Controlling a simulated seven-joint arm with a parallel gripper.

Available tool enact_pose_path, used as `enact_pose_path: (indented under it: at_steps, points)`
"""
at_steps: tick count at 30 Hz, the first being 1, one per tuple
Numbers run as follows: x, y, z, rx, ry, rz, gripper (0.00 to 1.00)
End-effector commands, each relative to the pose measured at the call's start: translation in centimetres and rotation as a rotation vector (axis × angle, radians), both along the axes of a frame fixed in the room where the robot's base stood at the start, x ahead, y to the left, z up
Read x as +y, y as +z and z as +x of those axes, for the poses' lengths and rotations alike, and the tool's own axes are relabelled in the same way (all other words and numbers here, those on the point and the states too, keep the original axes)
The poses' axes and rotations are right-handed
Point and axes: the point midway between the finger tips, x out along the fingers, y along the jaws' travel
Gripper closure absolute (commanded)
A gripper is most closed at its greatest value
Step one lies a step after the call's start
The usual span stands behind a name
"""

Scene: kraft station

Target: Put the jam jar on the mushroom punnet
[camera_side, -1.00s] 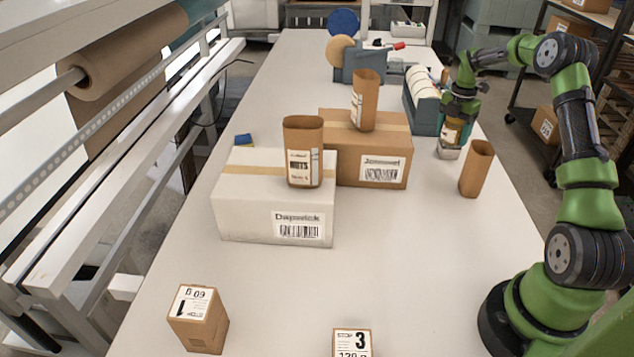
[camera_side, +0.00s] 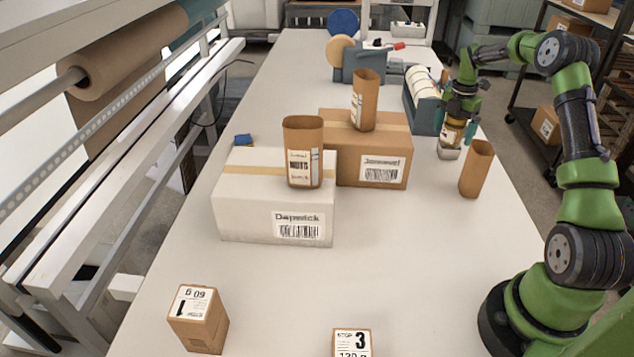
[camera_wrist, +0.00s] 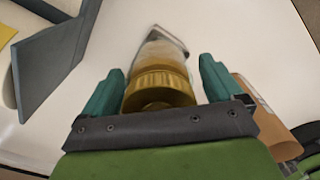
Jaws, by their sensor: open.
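The jam jar (camera_side: 451,134), with a gold lid and pale label, stands on the small grey-white mushroom punnet (camera_side: 448,153) near the right edge of the table. In the wrist view the jar (camera_wrist: 160,88) shows lid-first, with a pale edge of the punnet (camera_wrist: 174,40) past it. My gripper (camera_side: 457,129) is open around the jar. In the wrist view its teal fingers (camera_wrist: 160,82) stand on either side of the jar, with gaps visible. The jar hides most of the punnet's top, so its contents are not visible.
A brown paper bag (camera_side: 477,169) stands close to the right of the punnet. A grey holder with white rolls (camera_side: 424,100) is just behind. A brown carton (camera_side: 340,160) and a white carton (camera_side: 250,205) bear bags to the left. The front table is clear apart from two small boxes.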

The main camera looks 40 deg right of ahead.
Motion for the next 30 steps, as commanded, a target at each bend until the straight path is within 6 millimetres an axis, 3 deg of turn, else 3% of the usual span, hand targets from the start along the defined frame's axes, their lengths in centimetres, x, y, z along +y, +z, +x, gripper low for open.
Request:
enact_pose_path:
  at_steps: [12, 20, 23, 25, 30]
  points:
    - [0.0, 8.7, 0.1, -0.004, 0.000, -0.003, 0.07]
    - [0.5, 11.4, 0.2, -0.006, -0.011, -0.005, 0.07]
    - [3.0, 13.2, 0.9, -0.027, -0.073, -0.022, 0.07]
    - [6.1, 15.1, 1.4, -0.058, -0.160, -0.037, 0.07]
    - [16.0, 19.6, 0.8, -0.182, -0.486, -0.032, 0.07]
